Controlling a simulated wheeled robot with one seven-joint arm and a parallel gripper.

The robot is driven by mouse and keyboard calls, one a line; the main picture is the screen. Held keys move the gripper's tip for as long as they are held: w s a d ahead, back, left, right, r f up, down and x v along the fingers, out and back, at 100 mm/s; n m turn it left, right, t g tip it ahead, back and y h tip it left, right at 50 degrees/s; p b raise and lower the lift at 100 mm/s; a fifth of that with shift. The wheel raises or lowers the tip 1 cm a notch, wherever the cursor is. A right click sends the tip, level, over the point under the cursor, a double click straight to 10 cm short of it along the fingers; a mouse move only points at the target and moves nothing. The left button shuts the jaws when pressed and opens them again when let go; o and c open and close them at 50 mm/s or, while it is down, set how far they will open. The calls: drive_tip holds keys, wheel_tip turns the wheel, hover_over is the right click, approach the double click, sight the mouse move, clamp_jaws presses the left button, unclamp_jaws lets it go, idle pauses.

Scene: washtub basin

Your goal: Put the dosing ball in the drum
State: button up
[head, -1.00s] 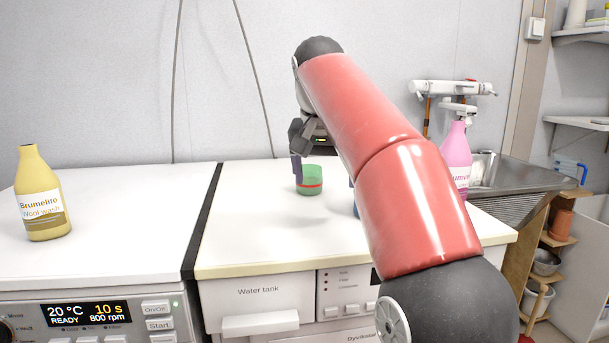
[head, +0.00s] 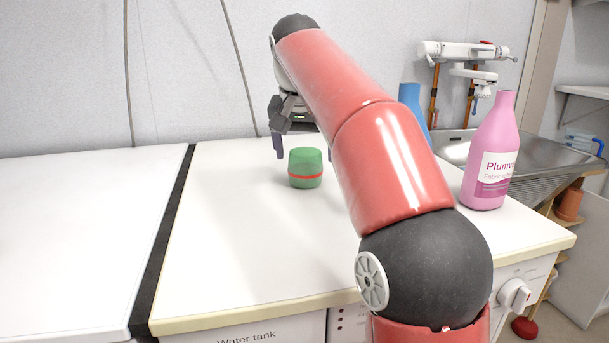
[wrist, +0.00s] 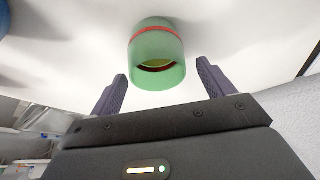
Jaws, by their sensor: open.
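The dosing ball (head: 305,168) is a small translucent green cup with a red band, standing on the white right-hand worktop (head: 235,250). My gripper (head: 303,147) is open and empty, just behind and above it in the head view; my arm partly hides it. In the wrist view the dosing ball (wrist: 157,55) lies ahead, between the lines of my two spread fingers (wrist: 162,72), with a gap on each side and no contact visible. Its dark mouth shows. The drum is not in view.
A pink Plumv... bottle (head: 490,155) stands at the worktop's right, with a blue bottle (head: 411,100) behind my arm. A metal sink (head: 535,155) lies beyond. A second white top (head: 75,240) on the left, across a dark gap, is clear where seen.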

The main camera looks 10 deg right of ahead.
sight(306, 163)
drive_tip(key=x, duration=0.2)
drive_tip(key=b+x, duration=0.1)
drive_tip(key=x, duration=0.1)
drive_tip(key=shift+s+f, duration=0.1)
drive_tip(key=shift+s, duration=0.2)
drive_tip(key=c, duration=1.1)
drive_tip(key=shift+a, duration=0.1)
drive_tip(key=shift+r+p, duration=1.55)
drive_tip(key=shift+r, duration=3.5)
